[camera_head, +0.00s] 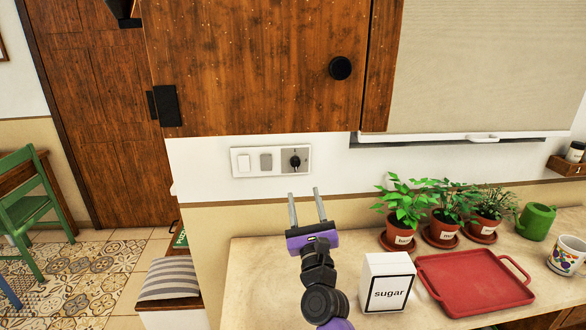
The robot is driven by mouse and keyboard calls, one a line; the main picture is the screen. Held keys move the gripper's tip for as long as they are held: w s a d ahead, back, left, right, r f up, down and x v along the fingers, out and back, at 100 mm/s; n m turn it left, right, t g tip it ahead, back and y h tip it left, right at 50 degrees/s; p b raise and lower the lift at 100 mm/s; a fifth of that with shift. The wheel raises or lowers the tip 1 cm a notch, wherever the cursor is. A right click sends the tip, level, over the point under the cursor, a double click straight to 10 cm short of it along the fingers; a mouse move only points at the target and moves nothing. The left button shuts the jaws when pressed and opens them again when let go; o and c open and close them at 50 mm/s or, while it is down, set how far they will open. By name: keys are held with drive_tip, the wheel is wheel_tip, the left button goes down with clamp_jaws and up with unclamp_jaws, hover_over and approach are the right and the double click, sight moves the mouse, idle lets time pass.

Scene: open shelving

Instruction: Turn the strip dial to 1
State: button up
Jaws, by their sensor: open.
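The strip (272,175) is a white wall plate under the wooden cabinet. It carries a white switch, a grey switch and, at its right end, a black round dial (295,161) on a grey square. Any markings around the dial are too small to read. My gripper (306,193) is open and empty. Its two thin fingers point up toward the wall, just below the dial in the picture. They appear apart from the dial, though the depth between them is hard to judge.
A wooden cabinet (250,65) with a black knob hangs above the strip. On the counter (262,270) are a sugar box (387,280), a red tray (470,280), potted herbs (405,204), a green watering can (536,221) and a mug (567,255). The wall around the strip is clear.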

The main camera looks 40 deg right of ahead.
sight(296, 166)
drive_tip(key=shift+w+d+r+m+g+h+b, duration=0.15)
drive_tip(key=shift+w+d+r+m, duration=0.45)
drive_tip(key=shift+w, duration=0.7)
drive_tip(key=shift+w+d+r+m+g+h+b, duration=0.1)
drive_tip(key=shift+w+d+r+m+h+b, duration=0.2)
drive_tip(key=shift+w+d+r, duration=0.75)
drive_tip(key=shift+w+d+r+m+g+h+b, duration=0.15)
drive_tip(key=shift+w+d+r+m, duration=0.4)
drive_tip(key=shift+w, duration=1)
drive_tip(key=shift+a+f, duration=0.1)
drive_tip(key=shift+f, duration=0.1)
clamp_jaws()
